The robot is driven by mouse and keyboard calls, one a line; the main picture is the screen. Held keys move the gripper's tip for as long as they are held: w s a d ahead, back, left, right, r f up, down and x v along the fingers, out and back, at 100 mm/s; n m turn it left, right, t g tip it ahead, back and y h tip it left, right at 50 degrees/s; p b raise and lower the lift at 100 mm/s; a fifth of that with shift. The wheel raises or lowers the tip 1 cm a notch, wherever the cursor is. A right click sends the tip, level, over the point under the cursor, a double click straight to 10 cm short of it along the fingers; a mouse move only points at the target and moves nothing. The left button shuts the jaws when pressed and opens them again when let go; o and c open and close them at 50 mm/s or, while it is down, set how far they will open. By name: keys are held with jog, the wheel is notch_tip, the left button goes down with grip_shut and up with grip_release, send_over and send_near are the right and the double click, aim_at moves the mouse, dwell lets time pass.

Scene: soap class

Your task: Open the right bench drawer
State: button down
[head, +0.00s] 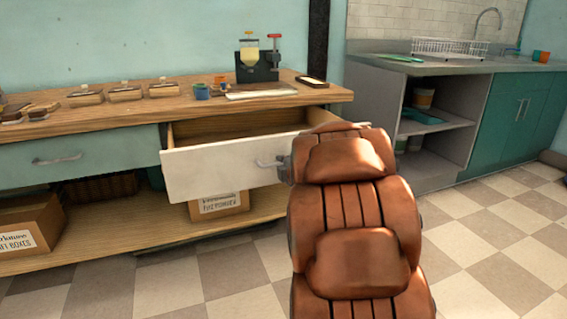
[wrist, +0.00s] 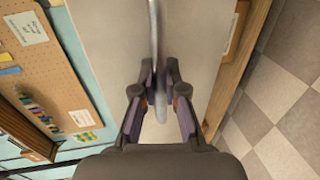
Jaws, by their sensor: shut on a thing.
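The right bench drawer (head: 215,172) has a white front and stands pulled well out of the wooden bench, so its wooden inside shows from above. Its metal bar handle (head: 265,163) is on the front. My gripper (wrist: 160,82) is shut on the handle (wrist: 154,35), which passes between the two fingers in the wrist view. The pale drawer front (wrist: 112,35) fills much of that view behind the fingers. In the head view my brown arm hides most of the gripper and the handle's right end.
A closed light-green drawer (head: 70,160) is to the left. Cardboard boxes (head: 30,222) stand on the lower shelf. A sink counter (head: 440,66) is at right. Tiled floor there is clear.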

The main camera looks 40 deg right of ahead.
jog(key=shift+s+d, duration=0.1)
jog(key=shift+d, duration=0.15)
jog(key=c, duration=1.4)
grip_release()
jog(key=shift+c, duration=0.2)
jog(key=shift+o, duration=1.2)
jog(key=shift+a, duration=0.2)
jog(key=v, duration=1.1)
jog(key=shift+s+a, duration=0.25)
jog(key=shift+s, duration=0.05)
jog(key=shift+r, duration=0.1)
